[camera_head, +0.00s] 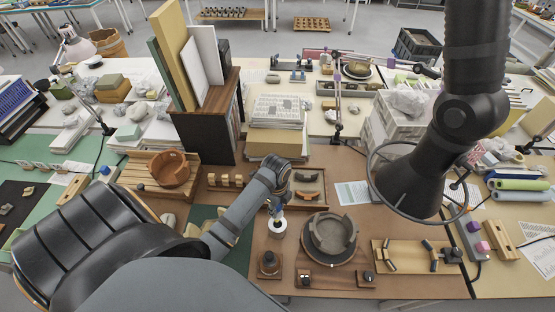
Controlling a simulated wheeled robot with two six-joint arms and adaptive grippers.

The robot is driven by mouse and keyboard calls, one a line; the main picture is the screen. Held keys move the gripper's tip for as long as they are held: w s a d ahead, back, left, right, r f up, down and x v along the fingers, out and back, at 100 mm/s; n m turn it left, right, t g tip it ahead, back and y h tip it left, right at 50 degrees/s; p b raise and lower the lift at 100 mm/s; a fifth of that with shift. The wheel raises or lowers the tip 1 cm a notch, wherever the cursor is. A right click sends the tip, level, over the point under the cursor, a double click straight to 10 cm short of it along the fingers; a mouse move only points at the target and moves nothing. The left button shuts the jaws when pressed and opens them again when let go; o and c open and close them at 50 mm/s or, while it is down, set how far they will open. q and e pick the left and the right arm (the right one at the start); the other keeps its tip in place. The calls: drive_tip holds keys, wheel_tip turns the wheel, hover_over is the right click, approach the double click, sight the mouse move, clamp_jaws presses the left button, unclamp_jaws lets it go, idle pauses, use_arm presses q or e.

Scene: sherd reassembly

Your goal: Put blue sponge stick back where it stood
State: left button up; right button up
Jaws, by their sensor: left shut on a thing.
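My left gripper (277,203) reaches in from the left over the brown work board and is shut on the blue sponge stick (277,213). Only a small blue part of the stick shows below the fingers; the rest is hidden by the gripper. The stick points down, roughly upright. A small white round pot (279,231) with a dark opening stands directly below. The stick's lower end is at or just above the pot's mouth; I cannot tell whether it is inside.
A grey vessel (332,238) sits on a dark turntable just right of the pot. A sherd tray (312,179) lies behind. A small wooden block with a dark knob (269,263) stands in front.

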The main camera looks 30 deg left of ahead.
use_arm(q)
drive_tip(key=shift+w+f+b, duration=0.1)
drive_tip(key=shift+f+b, duration=0.2)
drive_tip(key=shift+f, duration=0.2)
drive_tip(key=shift+w+f+b, duration=0.15)
drive_tip(key=shift+f+b, duration=0.15)
drive_tip(key=shift+f, duration=0.05)
drive_tip(key=shift+w+f+b, duration=0.15)
drive_tip(key=shift+f+b, duration=0.4)
drive_tip(key=shift+b, duration=0.05)
drive_tip(key=shift+f, duration=0.1)
drive_tip(key=shift+s+f, duration=0.2)
drive_tip(key=shift+f, duration=0.35)
drive_tip(key=shift+w+f+b, duration=0.1)
drive_tip(key=shift+f+b, duration=0.3)
drive_tip(key=shift+f, duration=0.55)
drive_tip(key=shift+f+b, duration=0.45)
drive_tip(key=shift+f, duration=0.95)
use_arm(e)
drive_tip(key=f, duration=0.1)
drive_tip(key=w+f, duration=0.1)
drive_tip(key=f, duration=0.2)
drive_tip(key=shift+w+d+f, duration=0.15)
drive_tip(key=shift+w+f, duration=0.15)
drive_tip(key=shift+f, duration=0.05)
